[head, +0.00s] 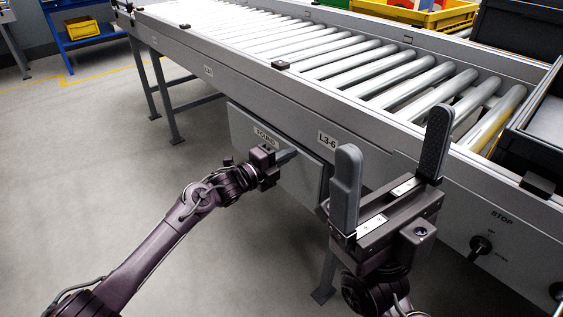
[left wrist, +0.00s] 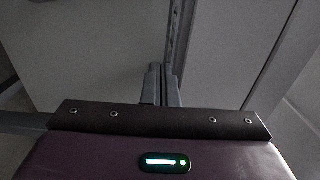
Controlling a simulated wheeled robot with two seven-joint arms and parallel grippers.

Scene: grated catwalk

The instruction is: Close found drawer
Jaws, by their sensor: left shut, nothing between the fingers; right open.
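The found drawer (head: 298,183) is a grey panel under the roller conveyor with a label reading FOUND (head: 265,134). It seems to stand a little proud of the frame, but how far out it is I cannot tell. My left gripper (head: 288,156) is shut and empty, its fingertips at the drawer front just right of the label. Whether they touch it is unclear. In the left wrist view the closed fingers (left wrist: 163,72) point at grey panels beside a dark vertical strip. My right gripper (head: 393,131) is open and empty, fingers upward, in front of the conveyor's side.
The roller conveyor (head: 232,85) runs across the scene on metal legs. A STOP switch (head: 481,244) is on its side at the right. A yellow bin (head: 420,14) and dark crates stand on or beyond it. The grey floor (head: 80,165) at left is clear.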

